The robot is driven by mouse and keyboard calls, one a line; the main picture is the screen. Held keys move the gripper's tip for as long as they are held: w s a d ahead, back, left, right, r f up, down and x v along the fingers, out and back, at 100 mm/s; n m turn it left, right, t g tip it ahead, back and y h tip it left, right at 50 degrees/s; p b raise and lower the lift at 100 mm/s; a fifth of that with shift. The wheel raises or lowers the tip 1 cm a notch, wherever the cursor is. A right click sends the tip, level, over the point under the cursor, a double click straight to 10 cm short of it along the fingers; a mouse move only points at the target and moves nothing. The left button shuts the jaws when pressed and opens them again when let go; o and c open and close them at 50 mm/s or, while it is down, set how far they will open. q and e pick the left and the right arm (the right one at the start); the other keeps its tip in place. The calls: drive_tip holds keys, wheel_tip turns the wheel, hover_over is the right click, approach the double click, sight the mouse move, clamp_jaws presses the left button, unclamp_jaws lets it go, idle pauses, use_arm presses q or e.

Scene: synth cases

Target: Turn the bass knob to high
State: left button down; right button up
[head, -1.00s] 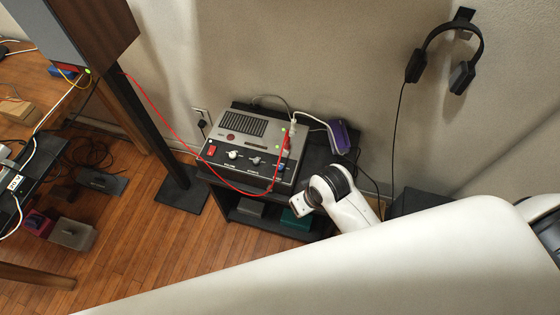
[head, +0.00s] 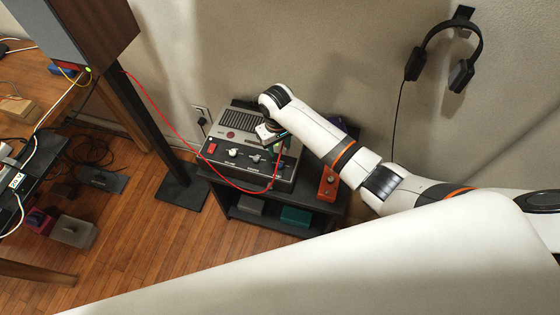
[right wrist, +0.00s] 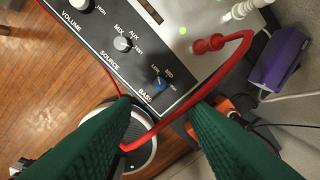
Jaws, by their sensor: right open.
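The amplifier (head: 240,122) is a grey box with a black front panel, on a dark shelf stand. In the right wrist view, the blue bass knob (right wrist: 158,84) sits above the word BASS, near the LOW and MID marks. Its pointer is too small to read surely. My right gripper (head: 268,134) is over the right part of the amplifier. In the right wrist view, its two green fingers (right wrist: 160,112) are apart and empty, one on each side below the bass knob, not touching it. My left gripper is not in view.
A red cable (right wrist: 178,108) loops from a red plug (right wrist: 208,43) and crosses the picture between my fingers. The source knob (right wrist: 122,43) and volume knob (right wrist: 82,5) are left of the bass knob. A purple box (right wrist: 283,55) and orange pedal (head: 328,184) are to the right.

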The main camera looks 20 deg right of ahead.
sight(280, 165)
wheel_tip(280, 165, down, 10)
drive_tip(key=shift+d+f+b, duration=0.1)
drive_tip(key=shift+f+b, duration=0.05)
drive_tip(key=shift+b, duration=0.25)
drive_tip(key=shift+c, duration=0.5)
clamp_jaws()
